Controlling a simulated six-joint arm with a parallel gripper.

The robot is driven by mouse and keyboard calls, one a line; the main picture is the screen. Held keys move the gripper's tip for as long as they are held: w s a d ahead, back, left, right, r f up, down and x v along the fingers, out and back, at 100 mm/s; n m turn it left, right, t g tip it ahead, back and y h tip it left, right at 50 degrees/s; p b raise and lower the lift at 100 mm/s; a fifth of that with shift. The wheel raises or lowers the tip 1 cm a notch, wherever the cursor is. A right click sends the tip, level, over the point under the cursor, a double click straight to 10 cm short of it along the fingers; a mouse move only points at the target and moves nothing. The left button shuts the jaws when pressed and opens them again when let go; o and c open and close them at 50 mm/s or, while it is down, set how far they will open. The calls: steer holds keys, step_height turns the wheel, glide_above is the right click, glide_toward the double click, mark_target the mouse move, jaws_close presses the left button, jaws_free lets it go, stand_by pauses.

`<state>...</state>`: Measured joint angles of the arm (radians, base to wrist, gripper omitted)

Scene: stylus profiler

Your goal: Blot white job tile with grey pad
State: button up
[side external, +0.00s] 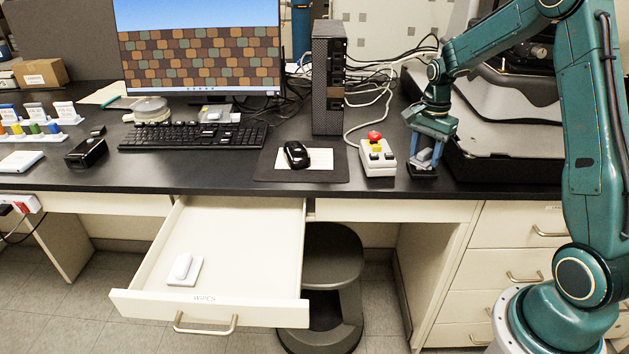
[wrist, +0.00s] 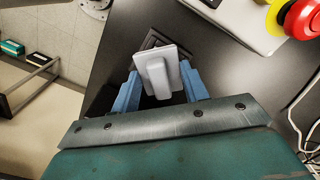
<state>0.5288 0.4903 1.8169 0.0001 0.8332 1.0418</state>
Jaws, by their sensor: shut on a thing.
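My gripper (side external: 430,138) is shut on the grey pad (side external: 424,155), low over the right part of the black bench top. In the wrist view the pad (wrist: 158,72) is a light grey plate with a raised grip, held between the blue fingers (wrist: 159,80). Just under it is a small dark block (side external: 422,172), whose edge shows behind the pad in the wrist view (wrist: 152,42). I cannot tell whether the pad touches it. I cannot make out the white job tile with certainty; anything on the block is hidden by the pad.
A control box (side external: 377,158) with a red button stands left of my gripper. A large instrument (side external: 510,130) is close on the right. The open drawer (side external: 225,225), labelled WIPES, holds a white pad (side external: 184,269). A mouse (side external: 296,154) lies on a mat.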

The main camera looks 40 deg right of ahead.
mark_target(425, 151)
steer(key=shift+r, duration=3)
steer(key=shift+a, duration=0.1)
steer(key=w+a+n, duration=0.4)
steer(key=a+n, duration=0.3)
steer(key=a, duration=0.4)
steer(key=w+a+n, duration=0.4)
steer(key=a+n, duration=0.3)
steer(key=a, duration=0.4)
steer(key=shift+a+n, duration=0.25)
steer(key=shift+n, duration=0.05)
steer(key=shift+a+f, duration=0.1)
